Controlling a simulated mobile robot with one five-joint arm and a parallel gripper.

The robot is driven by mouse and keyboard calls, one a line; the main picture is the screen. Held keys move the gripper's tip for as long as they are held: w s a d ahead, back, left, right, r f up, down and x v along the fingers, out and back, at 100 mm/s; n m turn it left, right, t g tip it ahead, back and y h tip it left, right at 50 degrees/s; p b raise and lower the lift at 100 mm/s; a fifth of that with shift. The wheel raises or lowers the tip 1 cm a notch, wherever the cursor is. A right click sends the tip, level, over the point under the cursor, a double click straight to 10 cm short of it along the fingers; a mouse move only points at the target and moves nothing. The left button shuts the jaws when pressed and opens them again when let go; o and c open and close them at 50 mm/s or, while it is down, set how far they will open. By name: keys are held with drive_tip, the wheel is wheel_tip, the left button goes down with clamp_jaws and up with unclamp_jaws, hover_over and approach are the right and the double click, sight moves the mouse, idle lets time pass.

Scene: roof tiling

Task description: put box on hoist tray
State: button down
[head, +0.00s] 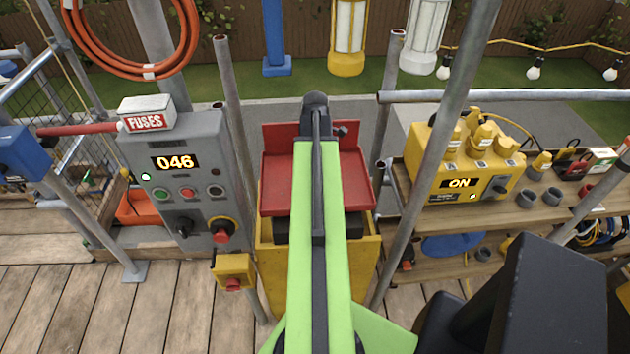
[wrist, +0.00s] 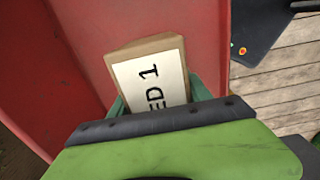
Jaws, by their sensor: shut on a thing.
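A brown cardboard box (wrist: 128,54) with a white label, of which "ED 1" can be read, is between the jaws of my gripper (wrist: 156,99) in the wrist view. My gripper is shut on it. The red hoist tray (head: 277,185) is ahead in the head view, and my green arm reaches over its middle. Its red surface also shows around the box in the wrist view (wrist: 50,62). The box is over or in the tray; I cannot tell whether it touches the floor of it. In the head view my arm hides the box and jaws.
A grey control box (head: 185,200) reading 046 stands left of the tray, with a FUSES box (head: 146,114) on top. Scaffold poles (head: 228,110) stand on both sides. A yellow power unit (head: 465,165) reading ON sits on the right bench (head: 440,217).

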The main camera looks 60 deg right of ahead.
wheel_tip(320, 180, down, 4)
drive_tip(key=b, duration=0.4)
drive_tip(key=shift+f, duration=0.2)
drive_tip(key=shift+r, duration=0.25)
drive_tip(key=shift+f, duration=0.2)
drive_tip(key=shift+c, duration=2.4)
unclamp_jaws()
wheel_tip(320, 180, up, 13)
drive_tip(key=p, duration=1.2)
drive_tip(key=shift+f, duration=0.3)
